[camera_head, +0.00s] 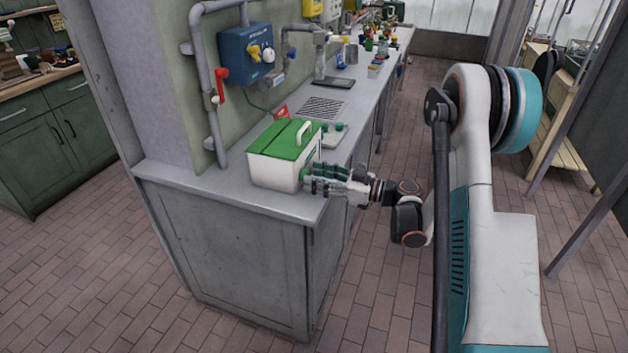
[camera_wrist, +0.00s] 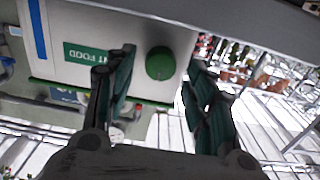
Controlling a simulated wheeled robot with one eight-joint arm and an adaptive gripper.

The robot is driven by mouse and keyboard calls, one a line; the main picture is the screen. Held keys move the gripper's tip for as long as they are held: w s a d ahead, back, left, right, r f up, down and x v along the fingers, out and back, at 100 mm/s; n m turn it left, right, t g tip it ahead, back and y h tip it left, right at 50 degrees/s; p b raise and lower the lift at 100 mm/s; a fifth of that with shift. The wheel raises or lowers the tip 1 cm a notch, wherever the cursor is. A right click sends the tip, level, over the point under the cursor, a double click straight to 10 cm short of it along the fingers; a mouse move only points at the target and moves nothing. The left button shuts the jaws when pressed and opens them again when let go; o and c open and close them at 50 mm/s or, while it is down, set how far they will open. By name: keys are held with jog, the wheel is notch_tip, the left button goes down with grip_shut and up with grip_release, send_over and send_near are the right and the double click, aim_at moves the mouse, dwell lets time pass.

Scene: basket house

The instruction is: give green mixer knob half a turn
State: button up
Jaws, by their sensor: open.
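The green mixer knob (camera_wrist: 160,63) is a round green disc on the white face of a box with a green lid (camera_head: 285,140). The box stands on the grey counter near its front end. The knob also shows partly in the head view (camera_head: 304,174), at the fingertips. My gripper (camera_wrist: 157,68) is open, with one finger on each side of the knob in the wrist view. A gap shows between each finger and the knob there. In the head view my gripper (camera_head: 310,178) reaches the box's right face from the right. Whether any fingertip touches the box is unclear.
The grey counter (camera_head: 232,193) runs back along the wall with several small items on it. A blue wall box (camera_head: 245,55) and grey pipes with a red lever (camera_head: 220,84) are behind the box. The brick floor (camera_head: 340,310) in front is clear.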

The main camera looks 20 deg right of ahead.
jog(key=shift+w+a, duration=0.4)
jog(key=shift+a, duration=0.15)
jog(key=c, duration=1)
jog(key=shift+c, duration=0.2)
